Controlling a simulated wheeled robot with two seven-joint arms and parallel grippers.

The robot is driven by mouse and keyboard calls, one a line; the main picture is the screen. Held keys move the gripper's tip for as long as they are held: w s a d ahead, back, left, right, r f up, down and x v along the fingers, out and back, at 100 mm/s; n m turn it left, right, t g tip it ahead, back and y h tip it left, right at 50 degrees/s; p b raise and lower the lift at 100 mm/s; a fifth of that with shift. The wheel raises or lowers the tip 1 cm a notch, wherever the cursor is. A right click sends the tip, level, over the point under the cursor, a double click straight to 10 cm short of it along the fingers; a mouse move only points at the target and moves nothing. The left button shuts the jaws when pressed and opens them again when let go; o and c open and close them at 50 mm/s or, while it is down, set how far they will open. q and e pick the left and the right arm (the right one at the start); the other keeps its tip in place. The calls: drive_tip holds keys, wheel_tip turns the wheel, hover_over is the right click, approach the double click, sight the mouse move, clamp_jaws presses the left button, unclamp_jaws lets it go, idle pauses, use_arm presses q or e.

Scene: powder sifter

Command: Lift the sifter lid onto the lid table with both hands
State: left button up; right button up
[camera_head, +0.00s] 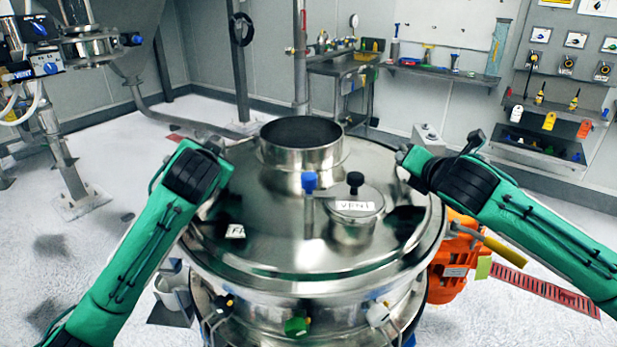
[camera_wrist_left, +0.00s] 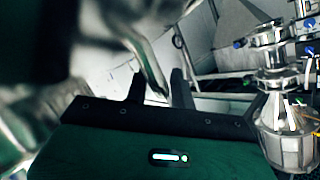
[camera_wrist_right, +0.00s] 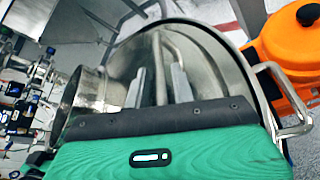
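The steel sifter lid (camera_head: 290,252) lies flat over the sifter body (camera_head: 265,313) in the middle of the head view. It carries a round open neck and a small port marked VENT. My left gripper (camera_head: 215,145) is at the lid's left side, and my right gripper (camera_head: 405,155) is at its right side. In the left wrist view, the fingers (camera_wrist_left: 156,90) stand apart with a metal bar (camera_wrist_left: 150,65) between them. In the right wrist view, the fingers (camera_wrist_right: 158,85) stand apart around a lid handle bar (camera_wrist_right: 157,50), with thin gaps showing. Contact cannot be judged.
An orange motor (camera_head: 452,270) sits at the sifter's right side. A workbench (camera_head: 345,68) and a tool shelf (camera_head: 435,72) stand at the back wall. Metal equipment (camera_head: 70,150) stands at the left. The white floor (camera_head: 75,235) is open at the left.

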use_arm(q)
clamp_jaws()
use_arm(e)
clamp_jaws()
idle(0.9)
